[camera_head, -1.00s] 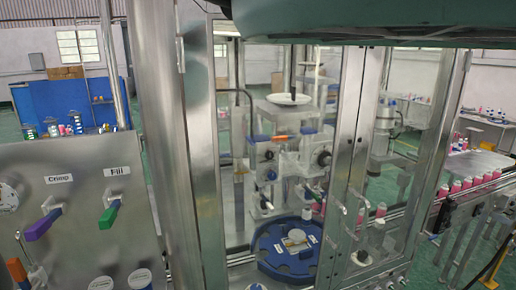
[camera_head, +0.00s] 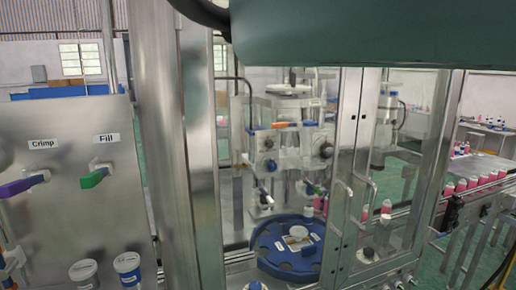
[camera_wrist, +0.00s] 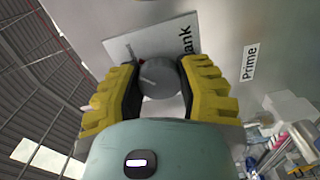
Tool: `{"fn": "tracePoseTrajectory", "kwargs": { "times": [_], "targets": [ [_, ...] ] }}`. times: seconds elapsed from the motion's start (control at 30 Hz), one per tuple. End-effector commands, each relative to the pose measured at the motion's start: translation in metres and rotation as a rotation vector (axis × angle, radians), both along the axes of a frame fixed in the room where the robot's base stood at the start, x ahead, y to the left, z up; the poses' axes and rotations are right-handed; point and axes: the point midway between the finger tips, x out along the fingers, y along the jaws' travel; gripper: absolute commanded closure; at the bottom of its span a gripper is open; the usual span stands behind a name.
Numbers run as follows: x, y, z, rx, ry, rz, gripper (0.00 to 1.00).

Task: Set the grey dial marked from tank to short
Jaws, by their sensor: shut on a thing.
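The grey dial (camera_wrist: 161,80) shows in the wrist view, round, with a pale pointer bar across its face. My gripper (camera_wrist: 160,76) has its yellow, ribbed fingers on both sides of it and is shut on it. Behind the dial is a pale plate (camera_wrist: 178,32) on the grey panel. The label at its right ends in "ank"; the start is hidden behind a finger and the dial. A small red mark shows at the dial's upper left edge. I cannot read any "short" marking. Neither the dial nor my gripper is clear in the head view.
A "Prime" label (camera_wrist: 249,62) sits right of the dial. In the head view, a steel panel at left carries a purple Crimp handle (camera_head: 18,188) and a green Fill handle (camera_head: 93,179). A glass-doored steel cabinet with a blue turntable (camera_head: 270,262) stands in the middle, a bottle conveyor at right.

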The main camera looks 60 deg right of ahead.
Motion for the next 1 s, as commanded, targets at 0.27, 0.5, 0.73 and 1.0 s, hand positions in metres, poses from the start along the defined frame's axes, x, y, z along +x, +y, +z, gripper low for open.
{"fn": "tracePoseTrajectory", "kwargs": {
  "times": [0.27,0.5,0.73,1.0],
  "targets": [
    [0.001,0.003,-0.002,0.005,0.005,0.01,1.0],
    [0.001,0.002,-0.001,0.003,0.004,0.006,0.37],
    [0.0,0.001,-0.001,0.002,0.002,0.003,0.3],
    [-0.011,0.011,-0.001,0.001,0.002,0.005,0.3]
  ]
}}
